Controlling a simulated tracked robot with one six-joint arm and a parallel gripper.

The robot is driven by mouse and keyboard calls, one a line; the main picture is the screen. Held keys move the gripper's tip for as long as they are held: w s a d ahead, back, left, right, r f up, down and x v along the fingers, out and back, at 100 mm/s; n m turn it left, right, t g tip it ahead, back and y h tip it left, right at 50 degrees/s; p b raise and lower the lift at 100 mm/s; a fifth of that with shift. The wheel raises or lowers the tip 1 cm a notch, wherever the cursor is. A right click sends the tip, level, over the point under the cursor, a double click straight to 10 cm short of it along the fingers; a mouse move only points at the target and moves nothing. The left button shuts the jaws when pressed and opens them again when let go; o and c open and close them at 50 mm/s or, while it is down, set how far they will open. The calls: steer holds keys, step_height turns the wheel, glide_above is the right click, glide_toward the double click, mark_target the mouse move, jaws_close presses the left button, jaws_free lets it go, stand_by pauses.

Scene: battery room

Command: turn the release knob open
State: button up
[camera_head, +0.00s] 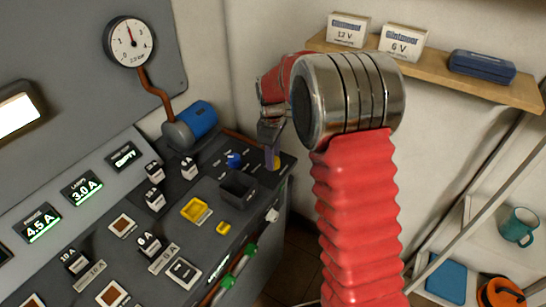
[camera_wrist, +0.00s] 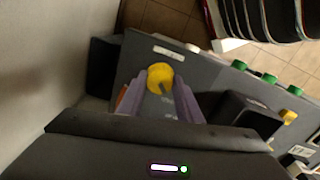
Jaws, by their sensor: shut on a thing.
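The yellow release knob (camera_wrist: 159,74) shows between the fingertips of my gripper (camera_wrist: 160,86) in the wrist view. It is round, with a dark mark on its lower side, and sits near a white label on the dark panel. My gripper is shut on it, with one purple-grey finger on each side. In the head view, my gripper (camera_head: 271,157) reaches down at the panel's far right corner, and only a small yellow part of the knob (camera_head: 277,162) shows past the fingers. I cannot tell how far the knob is turned.
An open dark box (camera_head: 238,186) and a blue knob (camera_head: 234,160) stand close left of my gripper. A blue motor (camera_head: 197,121) is farther left, under a round gauge (camera_head: 131,42). A wooden shelf (camera_head: 490,88) with boxes hangs on the wall behind my arm.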

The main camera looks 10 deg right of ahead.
steer(key=shift+c, duration=1.1)
steer(key=shift+m, duration=0.4)
steer(key=m, duration=0.3)
steer(key=shift+w, duration=0.1)
steer(key=m, duration=0.4)
steer(key=shift+m, duration=0.4)
steer(key=m, duration=0.4)
steer(key=shift+m, duration=0.3)
steer(key=m, duration=0.4)
steer(key=shift+m+g, duration=0.3)
steer(key=shift+m, duration=0.1)
steer(key=o, duration=1)
